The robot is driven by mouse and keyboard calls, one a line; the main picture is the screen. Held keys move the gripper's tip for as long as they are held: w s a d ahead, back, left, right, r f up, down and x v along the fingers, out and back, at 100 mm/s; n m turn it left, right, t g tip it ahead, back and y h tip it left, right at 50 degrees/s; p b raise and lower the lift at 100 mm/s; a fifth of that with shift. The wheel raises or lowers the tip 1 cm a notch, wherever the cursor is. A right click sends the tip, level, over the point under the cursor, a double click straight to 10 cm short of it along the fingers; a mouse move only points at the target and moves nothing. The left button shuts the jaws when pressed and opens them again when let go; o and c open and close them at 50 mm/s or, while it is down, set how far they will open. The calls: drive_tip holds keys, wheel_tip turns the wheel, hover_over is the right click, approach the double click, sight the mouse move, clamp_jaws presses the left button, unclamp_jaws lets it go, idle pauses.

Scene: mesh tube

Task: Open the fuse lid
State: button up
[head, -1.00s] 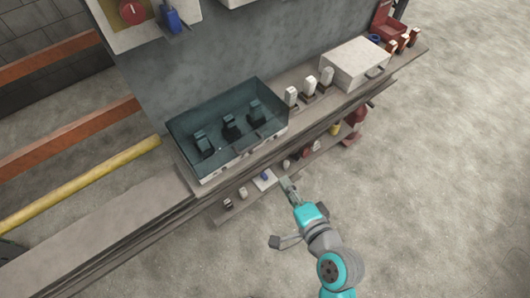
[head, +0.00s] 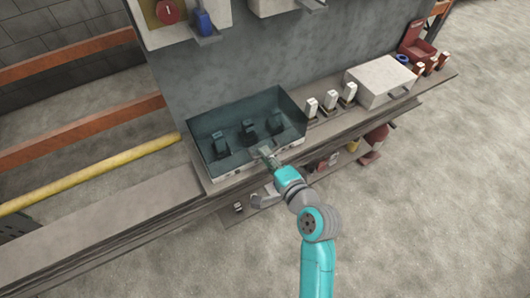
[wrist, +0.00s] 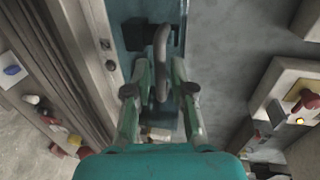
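The fuse lid (head: 285,100) is a see-through dark teal cover over a box on the ledge in the head view. It looks shut, with several black fuses (head: 248,127) showing inside. My gripper (head: 264,152) is at the front edge of the lid. In the wrist view, the lid's grey curved handle (wrist: 161,45) lies between the two fingers of my gripper (wrist: 160,72). The fingers stand apart, with a gap visible on each side of the handle. Whether either finger touches it I cannot tell.
White-topped fuses (head: 331,99) and a white box (head: 380,80) stand right of the lid on the ledge. A panel with a red knob (head: 168,11) and a blue padlock (head: 203,21) hangs above. A lower shelf (head: 238,215) runs below the ledge. The floor in front is clear.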

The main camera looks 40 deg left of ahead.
drive_tip(key=shift+x, duration=0.95)
clamp_jaws()
drive_tip(key=shift+r, duration=0.1)
